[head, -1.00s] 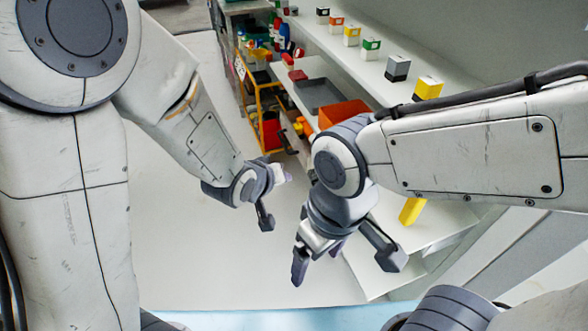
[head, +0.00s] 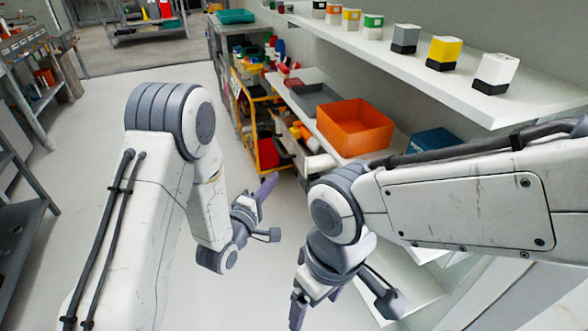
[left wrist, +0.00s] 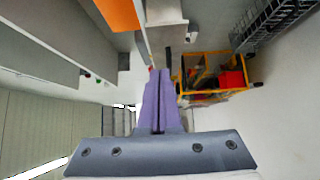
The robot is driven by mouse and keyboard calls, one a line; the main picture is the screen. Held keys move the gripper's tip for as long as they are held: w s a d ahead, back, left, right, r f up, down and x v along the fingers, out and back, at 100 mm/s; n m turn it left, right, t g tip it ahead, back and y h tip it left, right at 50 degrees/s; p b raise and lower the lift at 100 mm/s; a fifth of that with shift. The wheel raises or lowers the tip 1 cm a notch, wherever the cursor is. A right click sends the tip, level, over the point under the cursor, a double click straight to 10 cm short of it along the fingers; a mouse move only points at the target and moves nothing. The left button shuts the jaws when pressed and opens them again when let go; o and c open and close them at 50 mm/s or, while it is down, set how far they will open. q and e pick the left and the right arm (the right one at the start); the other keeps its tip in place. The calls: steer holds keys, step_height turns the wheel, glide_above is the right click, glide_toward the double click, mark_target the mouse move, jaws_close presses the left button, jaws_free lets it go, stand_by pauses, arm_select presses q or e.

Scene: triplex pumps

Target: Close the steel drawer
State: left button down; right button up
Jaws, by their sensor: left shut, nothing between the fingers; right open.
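The steel drawer (head: 318,163) is a pale grey box sticking out from under the shelf, left of the orange bin. My right arm partly hides it. In the left wrist view the drawer (left wrist: 165,38) shows just beyond the fingertips, with a dark handle at its end. My left gripper (head: 268,186) is shut and empty, in front of the drawer and to its left, apparently apart from it. Its purple fingers (left wrist: 158,75) lie together in the left wrist view. My right gripper (head: 315,300) is open and empty, low and nearer to me.
An orange bin (head: 356,127) and a blue box (head: 433,141) sit on the shelf. Several coloured boxes line the upper shelf (head: 400,75). A yellow cart (head: 262,125) stands beyond the drawer. The floor at left is clear up to a rack (head: 30,215).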

mark_target(300, 158)
arm_select(q)
steer(key=w+d, duration=0.5)
steer(key=shift+w+b, duration=0.25)
steer(key=shift+b, duration=0.15)
steer(key=shift+w+d, duration=0.2)
steer(key=shift+d, duration=0.4)
arm_select(e)
steer(key=shift+f, duration=0.5)
